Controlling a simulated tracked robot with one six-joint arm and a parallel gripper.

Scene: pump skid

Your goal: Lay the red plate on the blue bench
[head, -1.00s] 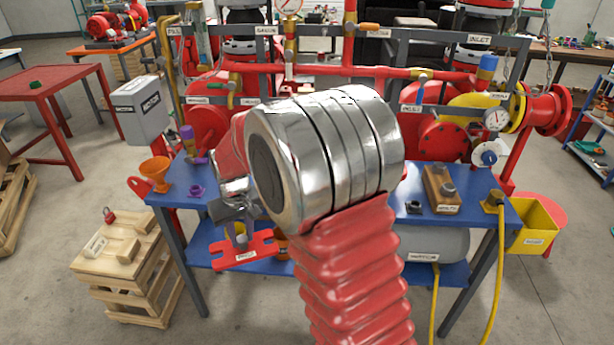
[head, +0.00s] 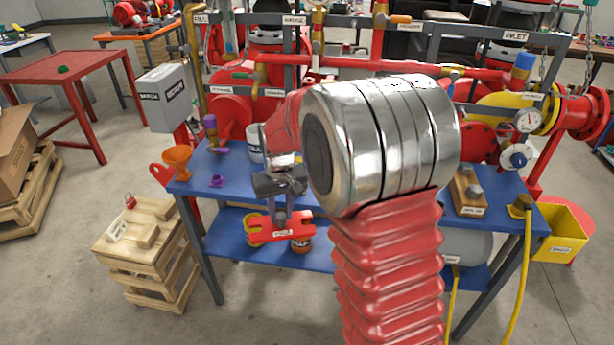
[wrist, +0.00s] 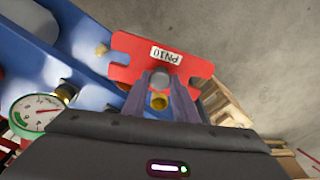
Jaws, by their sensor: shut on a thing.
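The red plate (head: 268,234) has notched edges and a white label. My gripper (head: 279,213) is shut on it, holding it in front of the blue bench (head: 215,166), near the height of the top's front edge in the head view. The wrist view also shows the plate (wrist: 125,70), its label reading PN10 upside down, between and beyond my gripper's fingers (wrist: 161,82). The bench's blue surface (wrist: 72,45) lies to the left there. My own arm hides the middle of the bench top in the head view.
An orange funnel (head: 177,159), a small purple part (head: 217,181) and a white cup (head: 255,145) stand on the bench's left. A wooden block (head: 466,192) is on its right. Jars (head: 301,245) sit on the lower shelf. A wooden crate (head: 140,235) stands front left.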

